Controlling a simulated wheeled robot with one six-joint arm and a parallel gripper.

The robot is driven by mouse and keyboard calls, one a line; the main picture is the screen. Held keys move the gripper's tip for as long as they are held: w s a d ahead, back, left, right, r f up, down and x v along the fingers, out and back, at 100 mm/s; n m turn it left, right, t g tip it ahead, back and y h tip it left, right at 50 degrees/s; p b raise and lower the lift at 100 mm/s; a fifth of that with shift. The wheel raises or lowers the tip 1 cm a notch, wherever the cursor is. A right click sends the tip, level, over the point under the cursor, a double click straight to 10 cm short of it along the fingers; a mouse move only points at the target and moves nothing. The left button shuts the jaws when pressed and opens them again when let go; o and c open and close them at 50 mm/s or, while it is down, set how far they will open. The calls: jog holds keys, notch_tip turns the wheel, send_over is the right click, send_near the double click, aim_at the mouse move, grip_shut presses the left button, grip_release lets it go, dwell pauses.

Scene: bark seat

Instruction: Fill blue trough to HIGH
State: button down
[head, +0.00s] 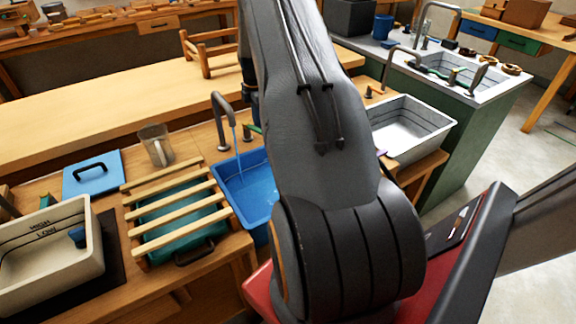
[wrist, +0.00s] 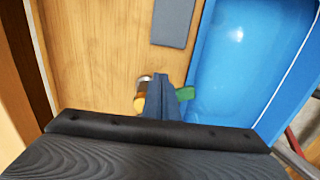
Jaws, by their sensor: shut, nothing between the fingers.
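The blue trough (head: 233,190) stands at mid-picture in the head view, partly hidden by my arm. It also fills the upper right of the wrist view (wrist: 215,85). A grey tap (head: 222,112) arches over it, and a thin stream of water (head: 236,140) runs down into it. I cannot read its water level or any marks. In the wrist view, my gripper (wrist: 160,84) is shut and empty, close beside a green lever (wrist: 185,93) on a brass fitting (wrist: 141,95). I cannot tell whether they touch. The head view hides my gripper behind the arm.
A white trough (head: 425,115) stands to the right.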

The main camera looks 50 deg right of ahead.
jog(key=shift+s+a+r+p, duration=0.1)
jog(key=shift+s+a+p, duration=0.5)
jog(key=shift+a, duration=0.2)
jog(key=shift+w+d, duration=0.1)
notch_tip(320, 180, up, 6)
jog(key=d+p, duration=0.1)
jog(key=shift+d, duration=0.35)
jog(key=shift+w, duration=0.1)
